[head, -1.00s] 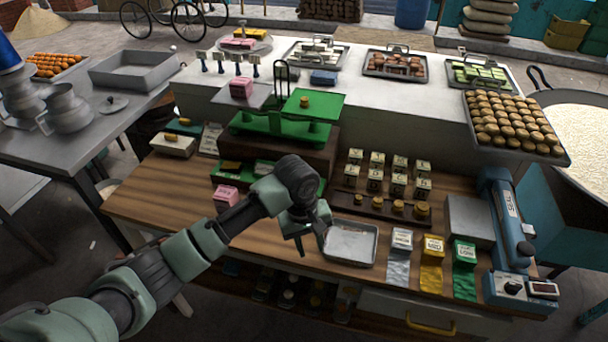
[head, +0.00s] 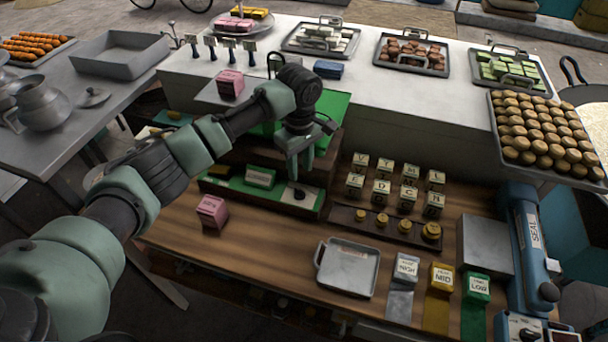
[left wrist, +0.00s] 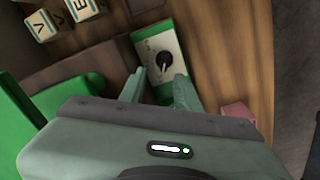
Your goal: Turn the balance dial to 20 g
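The balance dial is a black knob on a pale panel with a green border, at the front right of the green balance base; it shows in the head view (head: 299,193) and in the left wrist view (left wrist: 163,62). The numbers around the dial are too small to read. The green balance (head: 335,110) is partly hidden behind my left arm. A pink pack (head: 230,84) sits on its left pan. My left gripper (head: 293,176) points down just above the dial. In the left wrist view its two fingers (left wrist: 161,86) are apart, with nothing between them, short of the knob. My right gripper is not in view.
Several letter blocks (head: 381,192) and brass weights (head: 381,219) stand right of the dial. A second pink pack (head: 211,211) lies to its left. A metal tray (head: 347,268) and a blue sealing machine (head: 527,245) are at the front right. Bare wood (head: 265,240) lies before the balance.

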